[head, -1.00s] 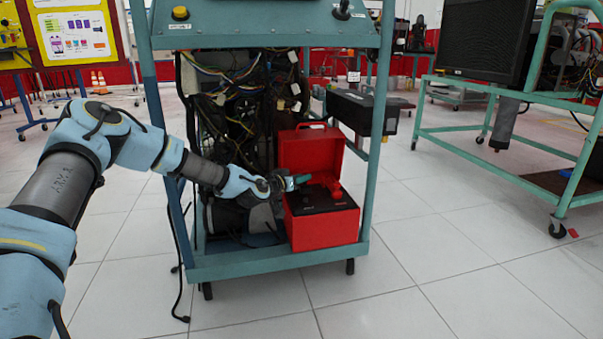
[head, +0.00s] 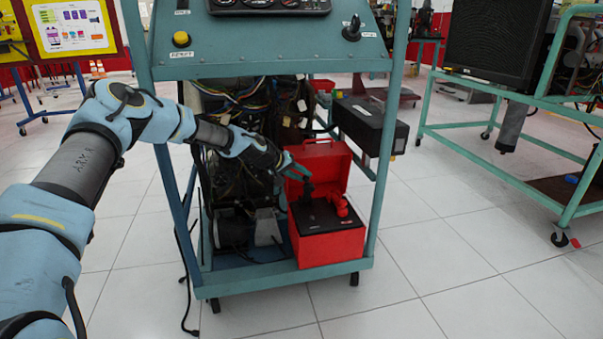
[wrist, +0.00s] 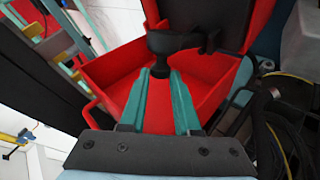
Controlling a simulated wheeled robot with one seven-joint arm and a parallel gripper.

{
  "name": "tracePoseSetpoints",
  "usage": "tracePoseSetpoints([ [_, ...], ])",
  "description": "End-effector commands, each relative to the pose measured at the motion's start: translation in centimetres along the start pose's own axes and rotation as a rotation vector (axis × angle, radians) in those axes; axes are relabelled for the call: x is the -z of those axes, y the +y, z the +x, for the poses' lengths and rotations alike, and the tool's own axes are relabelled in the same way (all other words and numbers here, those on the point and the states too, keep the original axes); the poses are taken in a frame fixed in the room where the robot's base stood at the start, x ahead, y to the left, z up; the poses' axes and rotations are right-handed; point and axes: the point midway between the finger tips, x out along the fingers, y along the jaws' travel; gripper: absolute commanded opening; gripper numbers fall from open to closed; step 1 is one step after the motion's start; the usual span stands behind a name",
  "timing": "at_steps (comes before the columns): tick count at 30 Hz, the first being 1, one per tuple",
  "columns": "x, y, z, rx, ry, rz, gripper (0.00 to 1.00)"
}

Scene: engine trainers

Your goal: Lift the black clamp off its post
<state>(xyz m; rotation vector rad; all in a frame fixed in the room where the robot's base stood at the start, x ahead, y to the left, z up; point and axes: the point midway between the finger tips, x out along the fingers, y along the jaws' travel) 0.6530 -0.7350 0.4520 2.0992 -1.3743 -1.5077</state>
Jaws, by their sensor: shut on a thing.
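My gripper (head: 297,172) is shut on the black clamp (head: 307,189), which hangs below the fingertips over the open red box (head: 331,247). In the wrist view, the teal fingertips (wrist: 161,82) close on a narrow part of the black clamp (wrist: 176,43). I cannot make out the post under the clamp, nor tell whether its lower end is clear of the dark top (head: 322,217) inside the box. A red clamp (head: 338,203) sits on the right of that dark top.
The box's red lid (head: 325,160) stands open close behind the gripper. The box rests on the teal cart (head: 270,279), between its uprights. Wiring (head: 232,97) hangs left of the box, and a black case (head: 370,124) is behind to the right.

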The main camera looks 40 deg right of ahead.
Motion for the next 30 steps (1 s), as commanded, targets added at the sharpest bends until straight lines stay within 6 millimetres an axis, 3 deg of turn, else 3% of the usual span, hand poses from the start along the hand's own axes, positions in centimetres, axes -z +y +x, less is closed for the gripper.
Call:
tracePoseSetpoints([
  [19, 0.16, -0.13, 0.11, 0.001, -0.034, -0.035, 0.0],
  [20, 0.16, -0.13, 0.11, 0.001, -0.034, -0.035, 0.33],
  [27, 0.17, -0.09, 0.09, 0.001, -0.034, -0.035, 0.6],
  [30, 0.17, -0.07, 0.08, 0.0, -0.034, -0.035, 0.61],
])
